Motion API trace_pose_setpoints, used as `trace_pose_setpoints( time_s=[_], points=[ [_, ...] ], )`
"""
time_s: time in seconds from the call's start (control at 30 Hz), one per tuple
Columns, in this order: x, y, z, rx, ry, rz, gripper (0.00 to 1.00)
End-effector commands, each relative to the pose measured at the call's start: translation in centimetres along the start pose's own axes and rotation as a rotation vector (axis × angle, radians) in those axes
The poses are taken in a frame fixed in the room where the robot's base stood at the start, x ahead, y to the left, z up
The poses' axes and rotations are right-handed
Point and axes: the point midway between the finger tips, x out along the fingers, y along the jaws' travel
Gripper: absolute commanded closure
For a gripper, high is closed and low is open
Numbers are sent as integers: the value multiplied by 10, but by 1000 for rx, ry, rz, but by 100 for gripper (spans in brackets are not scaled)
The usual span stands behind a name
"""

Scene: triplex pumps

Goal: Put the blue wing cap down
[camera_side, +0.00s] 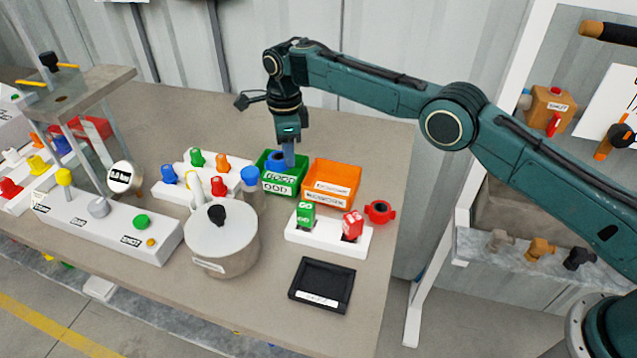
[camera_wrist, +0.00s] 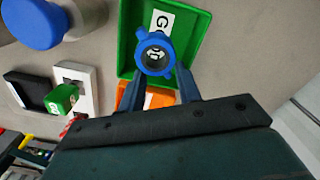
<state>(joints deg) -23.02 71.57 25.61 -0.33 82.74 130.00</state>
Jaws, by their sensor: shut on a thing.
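The blue wing cap (camera_wrist: 155,52) is a round ring with small wings and an open centre. In the wrist view it lies between the tips of my gripper (camera_wrist: 158,80), which is shut on it. Below it is the green bin (camera_wrist: 190,38), with a white label partly hidden by the cap. In the side view my gripper (camera_side: 287,158) points down at the green bin (camera_side: 280,188), and the blue wing cap (camera_side: 274,160) shows inside the bin's outline. I cannot tell whether the cap touches the bin floor.
An orange bin (camera_side: 331,182) stands right beside the green one. A blue-capped bottle (camera_side: 250,178) stands close on the left. A white holder with green and red blocks (camera_side: 328,236), a red wing cap (camera_side: 380,211) and a black tray (camera_side: 321,285) are nearer the front right.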

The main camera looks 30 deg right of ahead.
Motion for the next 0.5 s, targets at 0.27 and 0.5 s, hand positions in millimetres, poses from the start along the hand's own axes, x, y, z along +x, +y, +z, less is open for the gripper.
trace_pose_setpoints(
  time_s=[0.27,0.5],
  points=[
    [30,0,0,0,1,2,89],
    [37,0,0,0,0,0,89]
  ],
)
